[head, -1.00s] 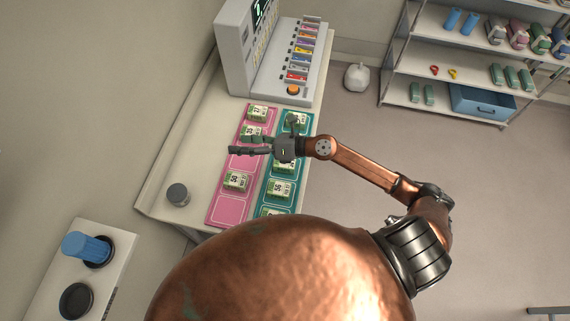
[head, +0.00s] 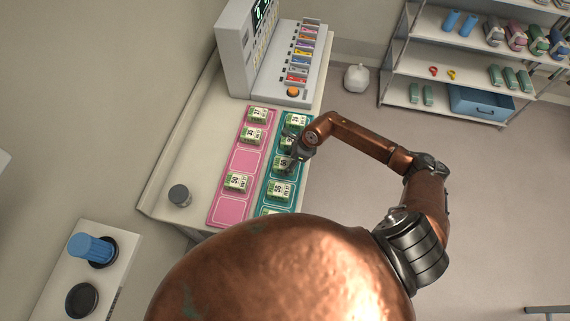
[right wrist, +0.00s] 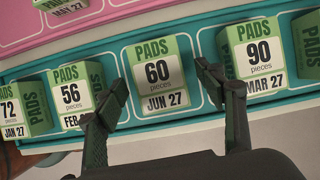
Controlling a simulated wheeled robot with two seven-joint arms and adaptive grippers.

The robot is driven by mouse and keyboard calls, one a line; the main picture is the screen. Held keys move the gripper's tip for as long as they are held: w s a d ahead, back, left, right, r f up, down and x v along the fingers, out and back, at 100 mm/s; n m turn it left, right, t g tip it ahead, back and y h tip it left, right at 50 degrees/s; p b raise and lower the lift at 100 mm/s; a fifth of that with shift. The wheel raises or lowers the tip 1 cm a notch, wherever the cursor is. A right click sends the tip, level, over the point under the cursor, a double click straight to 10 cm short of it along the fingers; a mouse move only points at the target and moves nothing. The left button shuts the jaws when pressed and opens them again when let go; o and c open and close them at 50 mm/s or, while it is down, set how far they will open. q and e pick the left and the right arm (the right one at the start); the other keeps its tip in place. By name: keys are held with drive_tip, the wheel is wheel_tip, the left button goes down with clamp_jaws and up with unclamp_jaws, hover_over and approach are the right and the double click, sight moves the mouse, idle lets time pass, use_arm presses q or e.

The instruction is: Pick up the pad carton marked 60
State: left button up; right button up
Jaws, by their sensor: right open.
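The pad carton marked 60 (right wrist: 160,75) is a green and white box reading "JUN 27" in the right wrist view. It stands in a slot of the teal mat (right wrist: 115,52). In the head view, this carton (head: 282,164) is partly beside my right gripper (head: 291,150). My right gripper (right wrist: 160,88) is open and empty. In the right wrist view one finger is left of the carton and the other right of it. I cannot tell how far above it they are. My left gripper is not in view.
Carton 56 (right wrist: 72,95) and carton 90 (right wrist: 255,55) flank it closely in the same row. A pink mat (head: 243,161) with several cartons lies alongside. A grey machine (head: 236,50) stands at the counter's far end. A dark round knob (head: 179,195) is at left.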

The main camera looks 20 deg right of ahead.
drive_tip(key=shift+x, duration=1.2)
drive_tip(key=shift+c, duration=0.5)
drive_tip(key=c, duration=1.3)
